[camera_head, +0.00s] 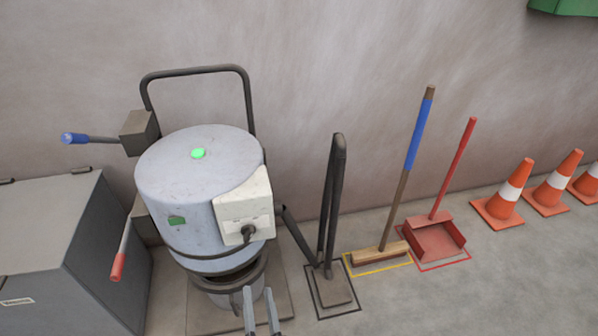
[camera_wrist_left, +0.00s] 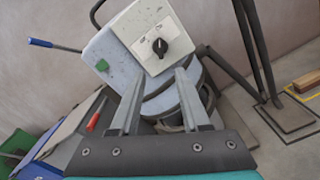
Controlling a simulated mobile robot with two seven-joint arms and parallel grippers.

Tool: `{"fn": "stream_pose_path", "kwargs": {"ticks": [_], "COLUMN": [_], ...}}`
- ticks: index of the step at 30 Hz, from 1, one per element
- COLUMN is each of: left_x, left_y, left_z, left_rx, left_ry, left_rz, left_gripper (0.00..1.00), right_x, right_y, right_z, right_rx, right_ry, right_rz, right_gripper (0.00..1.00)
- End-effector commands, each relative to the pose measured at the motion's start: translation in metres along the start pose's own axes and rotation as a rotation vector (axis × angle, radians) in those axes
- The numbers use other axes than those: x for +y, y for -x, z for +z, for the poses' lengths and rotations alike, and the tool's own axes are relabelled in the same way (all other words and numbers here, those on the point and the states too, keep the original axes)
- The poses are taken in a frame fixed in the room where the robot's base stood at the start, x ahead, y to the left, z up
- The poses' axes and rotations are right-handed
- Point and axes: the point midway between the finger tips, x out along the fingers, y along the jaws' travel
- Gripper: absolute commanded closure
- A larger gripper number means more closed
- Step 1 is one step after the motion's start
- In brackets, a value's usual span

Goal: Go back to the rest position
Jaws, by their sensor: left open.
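My left gripper (camera_head: 261,312) shows at the bottom edge of the head view, its two grey fingers apart with nothing between them. It stands in front of the pellet machine's grey drum (camera_head: 190,225). In the left wrist view the open fingers (camera_wrist_left: 158,95) point at the machine, below its white control box (camera_wrist_left: 152,33) with a black knob (camera_wrist_left: 160,47). I cannot tell whether the fingers touch the machine. My right gripper is in neither view.
A blue-handled lever (camera_head: 75,138) and a red-handled lever (camera_head: 118,266) stick out left of the drum. A grey cabinet (camera_head: 45,225) stands at left. A broom (camera_head: 381,254), a red dustpan (camera_head: 435,240) and orange cones (camera_head: 503,196) line the wall. Floor at front right is clear.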

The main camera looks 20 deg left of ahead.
Motion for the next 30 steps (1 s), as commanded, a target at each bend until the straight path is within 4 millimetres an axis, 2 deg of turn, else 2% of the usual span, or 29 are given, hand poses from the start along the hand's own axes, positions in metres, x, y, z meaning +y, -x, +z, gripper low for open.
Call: {"fn": "stream_pose_path", "kwargs": {"ticks": [4, 7, 11, 15, 17, 21, 24, 30], "left_x": [-0.001, -0.003, -0.009, -0.013, -0.014, -0.016, -0.017, -0.018], "left_y": [-0.001, -0.001, 0.006, 0.028, 0.041, 0.076, 0.101, 0.143], "left_z": [-0.006, -0.030, -0.091, -0.163, -0.190, -0.241, -0.268, -0.301], "left_rx": [0.020, 0.103, 0.323, 0.610, 0.726, 0.973, 1.119, 1.298], "left_ry": [0.014, 0.076, 0.258, 0.530, 0.656, 0.964, 1.196, 1.681], "left_rz": [-0.006, -0.027, -0.053, -0.013, 0.030, 0.187, 0.348, 0.778], "left_gripper": [0.54, 0.54, 0.54, 0.54, 0.54, 0.54, 0.54, 0.54], "right_x": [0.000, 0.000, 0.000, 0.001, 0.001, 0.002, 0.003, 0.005], "right_y": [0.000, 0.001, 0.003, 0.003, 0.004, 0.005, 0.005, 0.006], "right_z": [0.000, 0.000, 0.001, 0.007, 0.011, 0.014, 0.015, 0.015], "right_rx": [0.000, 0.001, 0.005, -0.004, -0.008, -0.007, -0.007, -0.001], "right_ry": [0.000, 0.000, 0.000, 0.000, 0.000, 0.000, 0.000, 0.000], "right_rz": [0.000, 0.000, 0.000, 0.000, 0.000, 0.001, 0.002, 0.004], "right_gripper": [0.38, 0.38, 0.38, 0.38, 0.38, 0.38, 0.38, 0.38]}}
